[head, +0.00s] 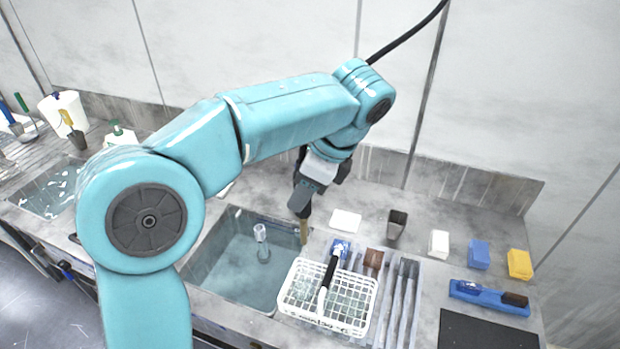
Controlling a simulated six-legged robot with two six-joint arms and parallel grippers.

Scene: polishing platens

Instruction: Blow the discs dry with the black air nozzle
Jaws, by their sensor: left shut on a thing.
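My left gripper (303,208) hangs over the back right corner of the sink, left of and behind the white basket. It is shut on a dark piece with a tan tip (304,232) pointing down, which looks like the black air nozzle; the jaws and my wrist hide most of it. A black hose (410,38) runs from the top down behind my arm. The white mesh basket (352,326) stands right of the sink, with pale greenish discs (345,302) in it, partly hidden by its grid. The tip is apart from the basket. My right gripper is not in view.
A black and white handled tool (329,272) lies across the basket. The water-filled sink (222,262) is on its left. Several long-handled brushes (398,305) lie to its right. A dark cup (396,224), blue block (478,254) and yellow block (519,264) stand behind and right.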

